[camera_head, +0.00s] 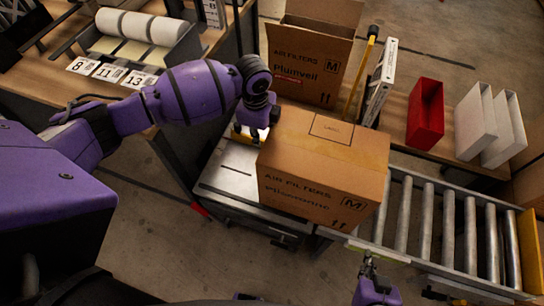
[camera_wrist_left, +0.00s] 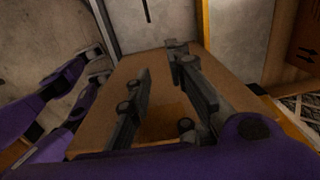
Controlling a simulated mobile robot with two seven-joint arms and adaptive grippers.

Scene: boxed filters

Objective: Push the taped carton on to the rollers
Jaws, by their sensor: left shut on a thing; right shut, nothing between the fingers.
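The taped carton (camera_head: 315,165), a brown box marked AIR FILTERS with closed flaps and a label on top, stands upright on the metal-topped stand (camera_head: 222,180). Its right side is at the near end of the rollers (camera_head: 425,215); its underside is hidden. My left gripper (camera_head: 254,134) is at the carton's left rear side, shut on it; the exact contact is unclear. In the left wrist view the carton (camera_wrist_left: 160,75) fills the middle behind the left gripper's fingers (camera_wrist_left: 155,90). My right gripper (camera_head: 369,264) is shut and empty, below the front roller rail.
An open carton (camera_head: 312,55) stands behind. A red box (camera_head: 425,113) and white filters (camera_head: 475,122) stand on the back bench. A yellow post (camera_head: 362,70) rises behind the taped carton. The visible rollers are clear, with a yellow end plate (camera_head: 531,240).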

